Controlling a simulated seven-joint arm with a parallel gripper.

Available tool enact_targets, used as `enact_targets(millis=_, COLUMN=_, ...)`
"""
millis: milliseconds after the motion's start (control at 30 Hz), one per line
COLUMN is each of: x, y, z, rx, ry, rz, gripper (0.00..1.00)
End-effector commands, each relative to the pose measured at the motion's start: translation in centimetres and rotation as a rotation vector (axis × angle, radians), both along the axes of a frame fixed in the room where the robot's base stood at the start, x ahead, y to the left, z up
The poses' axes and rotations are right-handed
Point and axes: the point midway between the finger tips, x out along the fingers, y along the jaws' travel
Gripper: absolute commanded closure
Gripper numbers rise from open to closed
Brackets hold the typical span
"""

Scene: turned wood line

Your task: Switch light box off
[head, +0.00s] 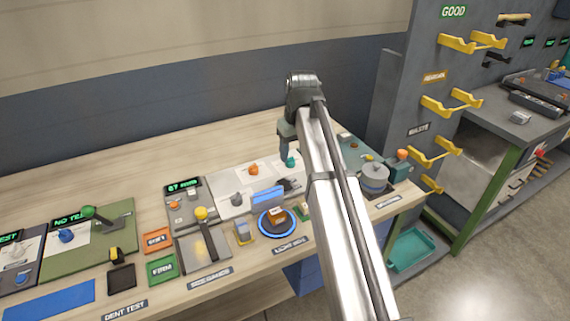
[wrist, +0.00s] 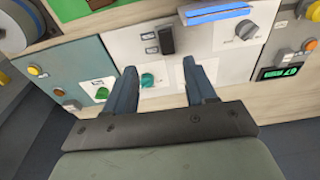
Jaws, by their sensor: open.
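The light box panel (head: 222,206) is a white plate on the bench, behind a light box label. A black rocker switch (wrist: 166,40), a teal knob (wrist: 148,80) and a grey knob (wrist: 248,30) sit on it. A bright blue bar (wrist: 217,14) stands at its front; it also shows in the head view (head: 268,195). My gripper (wrist: 160,66) is open and empty, pointing down over the panel. In the wrist view, the teal knob shows between its fingers and the rocker beyond the fingertips. I cannot tell whether the fingers touch the knob. The rocker's position is unclear.
A blue-ringed disc (head: 262,230) with a brown piece stands in front of the panel. A grey pot (head: 375,178) stands at the right. A panel with a yellow-topped lever (head: 201,214) lies left. The bench behind is bare. My arm hides part of the bench.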

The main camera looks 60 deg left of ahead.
Motion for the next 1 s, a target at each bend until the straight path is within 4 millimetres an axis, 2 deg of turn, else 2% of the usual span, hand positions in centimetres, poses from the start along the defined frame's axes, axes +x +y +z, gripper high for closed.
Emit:
enact_targets(millis=33, x=-0.3, y=-1.8, z=-0.5, rx=0.012, ry=0.005, rz=-0.003, gripper=0.45)
enact_targets(millis=167, x=-1.0, y=-3.3, z=-1.0, rx=0.098, ry=0.011, rz=0.001, gripper=0.45)
enact_targets(millis=400, x=-1.2, y=-1.1, z=-0.3, rx=0.252, ry=0.001, rz=0.016, gripper=0.45)
enact_targets(millis=567, x=-1.1, y=-0.4, z=-1.0, rx=0.267, ry=-0.006, rz=0.020, gripper=0.45)
enact_targets(millis=1000, x=-1.1, y=2.3, z=-7.5, rx=0.264, ry=-0.005, rz=0.020, gripper=0.45)
